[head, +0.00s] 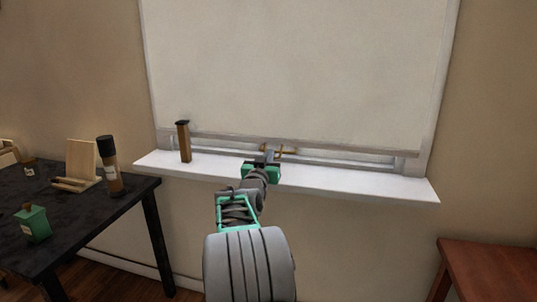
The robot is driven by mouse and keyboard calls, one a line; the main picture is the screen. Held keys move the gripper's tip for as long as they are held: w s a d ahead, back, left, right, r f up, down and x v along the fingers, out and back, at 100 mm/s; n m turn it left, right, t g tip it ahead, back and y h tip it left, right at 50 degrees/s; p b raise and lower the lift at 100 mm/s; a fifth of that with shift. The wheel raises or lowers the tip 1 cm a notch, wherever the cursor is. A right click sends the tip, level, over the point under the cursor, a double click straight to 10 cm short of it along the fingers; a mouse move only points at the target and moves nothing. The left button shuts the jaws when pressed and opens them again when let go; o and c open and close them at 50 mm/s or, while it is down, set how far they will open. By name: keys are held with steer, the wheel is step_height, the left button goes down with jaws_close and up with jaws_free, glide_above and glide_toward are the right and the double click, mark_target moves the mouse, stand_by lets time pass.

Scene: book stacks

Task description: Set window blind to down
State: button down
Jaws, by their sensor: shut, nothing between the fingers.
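The window blind (290,65) is a pale, flat sheet in the window. It covers nearly the whole opening, and its lower edge hangs a little above the white sill. A small brass-coloured handle (287,151) shows at the blind's lower edge. My gripper (269,155) is shut and empty, beside or in front of that handle. The gripper hides part of the handle, and I cannot tell whether they touch.
A brown post with a dark cap (184,142) stands on the left of the sill (350,182). A black table (120,200) at left holds a dark-capped bottle (109,166), a wooden stand (82,165) and a green container (35,223). A reddish-brown table (490,270) is at lower right.

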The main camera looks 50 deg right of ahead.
step_height(320, 180, down, 4)
steer(key=b, duration=0.4)
steer(key=shift+f, duration=0.25)
steer(key=shift+r, duration=0.2)
